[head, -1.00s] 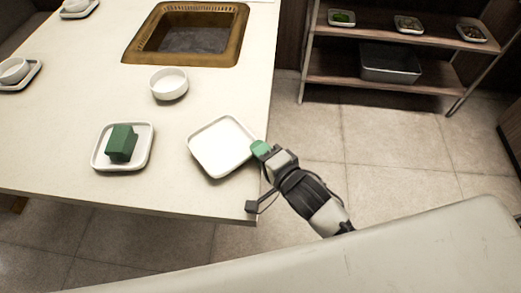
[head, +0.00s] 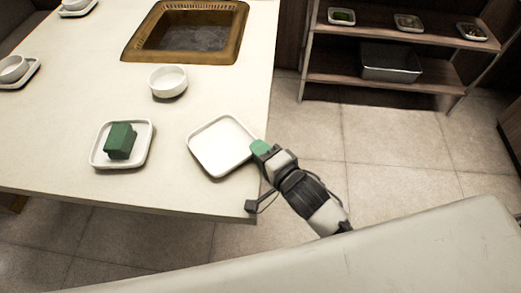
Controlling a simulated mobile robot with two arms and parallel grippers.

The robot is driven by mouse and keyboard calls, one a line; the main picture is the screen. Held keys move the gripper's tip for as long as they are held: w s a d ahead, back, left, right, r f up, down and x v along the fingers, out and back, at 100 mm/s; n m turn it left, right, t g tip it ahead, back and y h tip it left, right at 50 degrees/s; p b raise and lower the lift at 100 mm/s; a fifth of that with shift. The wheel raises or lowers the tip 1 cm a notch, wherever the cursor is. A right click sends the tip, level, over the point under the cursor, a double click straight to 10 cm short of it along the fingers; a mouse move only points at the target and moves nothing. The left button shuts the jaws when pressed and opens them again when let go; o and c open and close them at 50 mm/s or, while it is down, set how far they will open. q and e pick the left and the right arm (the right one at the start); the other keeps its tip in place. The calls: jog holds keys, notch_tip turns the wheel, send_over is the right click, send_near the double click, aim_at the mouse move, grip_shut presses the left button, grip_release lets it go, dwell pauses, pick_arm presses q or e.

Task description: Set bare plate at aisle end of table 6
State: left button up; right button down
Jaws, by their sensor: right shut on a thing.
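The bare white square plate (head: 221,145) is at the right edge of the table (head: 60,165), near its front right corner. It looks level and empty. I cannot tell whether it rests on the table top or is held just above it. My right gripper (head: 258,150) is shut on the plate's right rim, with a green fingertip showing there. My left gripper is not in view.
A second square plate (head: 97,158) with a green block (head: 120,141) sits to the left. A white bowl (head: 168,82) stands behind, near the sunken grill (head: 190,30). A shelf (head: 385,80) with small dishes stands at the back right. Open floor lies between.

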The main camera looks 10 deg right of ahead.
jog(key=shift+s+f, duration=0.2)
jog(key=shift+f, duration=0.55)
jog(key=c, duration=1.1)
grip_release()
jog(key=shift+f, duration=0.1)
jog(key=shift+s, duration=0.1)
jog(key=shift+o, duration=0.8)
jog(key=r+v, duration=0.1)
jog(key=v, duration=0.9)
jog(key=shift+d+r, duration=0.15)
jog(key=shift+r, duration=0.2)
